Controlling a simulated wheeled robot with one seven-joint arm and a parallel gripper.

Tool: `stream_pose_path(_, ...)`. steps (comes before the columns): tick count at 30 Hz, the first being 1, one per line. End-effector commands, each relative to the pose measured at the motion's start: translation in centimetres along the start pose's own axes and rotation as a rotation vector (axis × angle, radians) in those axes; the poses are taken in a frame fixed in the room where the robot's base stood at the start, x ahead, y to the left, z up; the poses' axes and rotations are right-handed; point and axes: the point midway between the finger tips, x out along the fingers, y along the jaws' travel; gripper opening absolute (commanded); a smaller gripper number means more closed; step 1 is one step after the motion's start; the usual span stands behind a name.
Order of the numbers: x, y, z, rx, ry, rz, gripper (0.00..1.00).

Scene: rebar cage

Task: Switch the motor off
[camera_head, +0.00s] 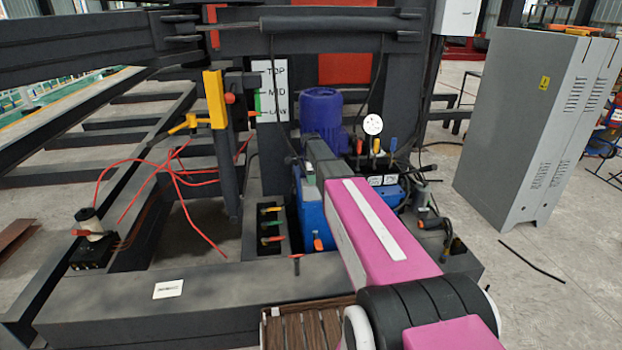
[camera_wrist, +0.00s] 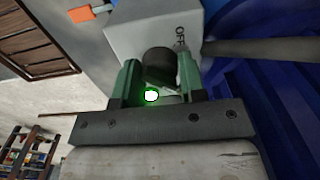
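In the wrist view, a dark round knob (camera_wrist: 161,68) sits on a light grey switch box (camera_wrist: 142,28), with the lettering "OFF" beside it. A green light (camera_wrist: 151,95) glows near the knob. My gripper (camera_wrist: 159,60) has its two green fingers apart, one on each side of the knob. A small gap shows at the left finger; the right finger is very close to the knob, and I cannot tell whether it touches. In the head view, the blue motor (camera_head: 321,108) stands upright behind my pink arm. My fingers and the knob cannot be made out there.
A pressure gauge (camera_head: 373,124) and several levers stand right of the motor. A blue tank (camera_head: 316,215) is below it. Coloured levers (camera_head: 271,225) and red hoses (camera_head: 178,180) lie to the left.

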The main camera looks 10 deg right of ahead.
Motion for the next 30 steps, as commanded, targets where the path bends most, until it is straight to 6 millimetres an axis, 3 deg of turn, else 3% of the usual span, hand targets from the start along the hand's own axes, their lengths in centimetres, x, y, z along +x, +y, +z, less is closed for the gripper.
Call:
stream_pose_path(14,-0.04,0.00,0.00,-0.072,0.000,0.000,0.14)
stream_pose_path(30,-0.05,-0.01,0.00,-0.527,0.000,0.000,0.14)
